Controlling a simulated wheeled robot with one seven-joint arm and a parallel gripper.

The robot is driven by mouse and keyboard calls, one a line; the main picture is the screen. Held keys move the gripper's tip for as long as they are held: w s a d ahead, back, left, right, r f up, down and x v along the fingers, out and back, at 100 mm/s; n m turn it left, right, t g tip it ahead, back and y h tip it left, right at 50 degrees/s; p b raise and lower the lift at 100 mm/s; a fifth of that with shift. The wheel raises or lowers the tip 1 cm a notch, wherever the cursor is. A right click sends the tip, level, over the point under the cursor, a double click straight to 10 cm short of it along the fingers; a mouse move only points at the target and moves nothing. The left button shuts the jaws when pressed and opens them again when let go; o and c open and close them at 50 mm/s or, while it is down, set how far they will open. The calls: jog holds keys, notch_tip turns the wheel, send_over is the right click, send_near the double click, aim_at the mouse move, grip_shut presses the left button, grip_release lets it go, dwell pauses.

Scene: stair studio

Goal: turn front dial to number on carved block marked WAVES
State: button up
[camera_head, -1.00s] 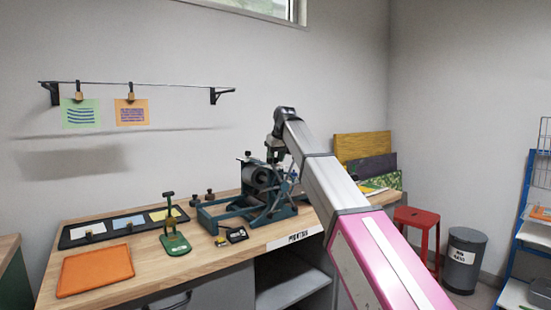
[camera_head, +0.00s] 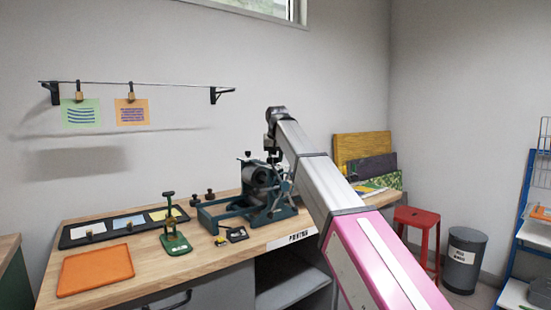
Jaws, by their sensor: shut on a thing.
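A blue-green printing press (camera_head: 225,213) with a grey roller (camera_head: 260,176) stands at the right end of the wooden bench. My gripper (camera_head: 273,158) points down at the upper right of the press, by the near end of its roller. It is shut on a small part there, which I take to be the front dial; the fingers mostly hide it. No dial number is readable. A black tray (camera_head: 72,241) holds white, blue and yellow pieces. I cannot make out any block marked WAVES. A green sheet (camera_head: 79,113) with blue wavy lines hangs on the wall line.
An orange tray (camera_head: 95,270), a green stand (camera_head: 174,240) and a small dark item (camera_head: 237,235) sit on the bench. An orange sheet (camera_head: 131,112) hangs beside the green one. A red stool (camera_head: 417,222) and a grey bin (camera_head: 465,258) stand right.

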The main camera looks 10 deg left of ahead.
jog(key=m+h, duration=0.1)
jog(key=m, duration=0.3)
jog(key=shift+a+m+h, duration=0.1)
jog(key=shift+m+h, duration=0.2)
jog(key=shift+h, duration=0.1)
dwell(0.4)
jog(key=o, duration=0.9)
jog(key=v, duration=1.1)
jog(key=shift+s+f, duration=0.15)
jog(key=shift+s, duration=0.05)
